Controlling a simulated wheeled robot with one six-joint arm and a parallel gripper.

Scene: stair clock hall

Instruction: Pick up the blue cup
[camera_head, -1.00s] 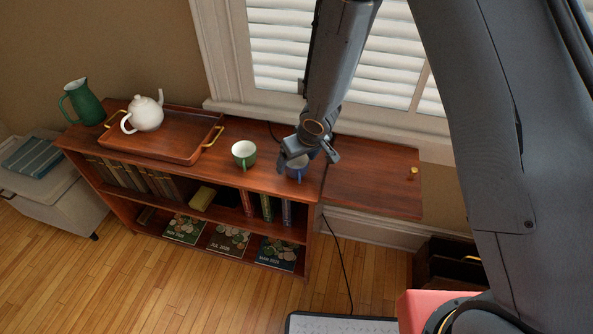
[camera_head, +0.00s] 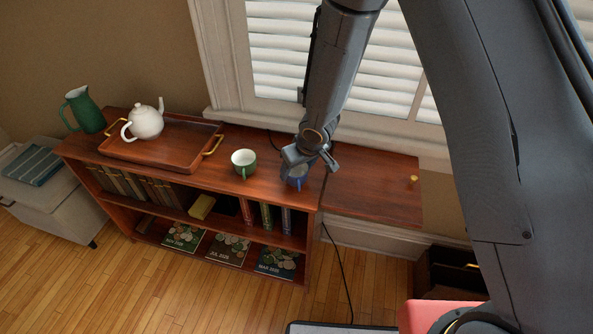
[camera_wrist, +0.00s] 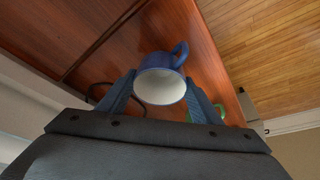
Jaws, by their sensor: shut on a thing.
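The blue cup (camera_head: 297,181) is at the right end of the shelf top in the head view, partly hidden under my gripper (camera_head: 307,160). In the wrist view the blue cup (camera_wrist: 160,78) sits between the two fingers of my gripper (camera_wrist: 161,88), with its white inside facing the camera and its handle at the upper right. The fingers are shut on the cup from both sides. I cannot tell whether the cup still touches the wood.
A green cup (camera_head: 244,160) stands just left of the blue one. A wooden tray (camera_head: 180,150) holds a white teapot (camera_head: 145,122), with a green pitcher (camera_head: 84,110) beyond. A lower wooden top (camera_head: 375,185) lies right. A window (camera_head: 330,60) is behind.

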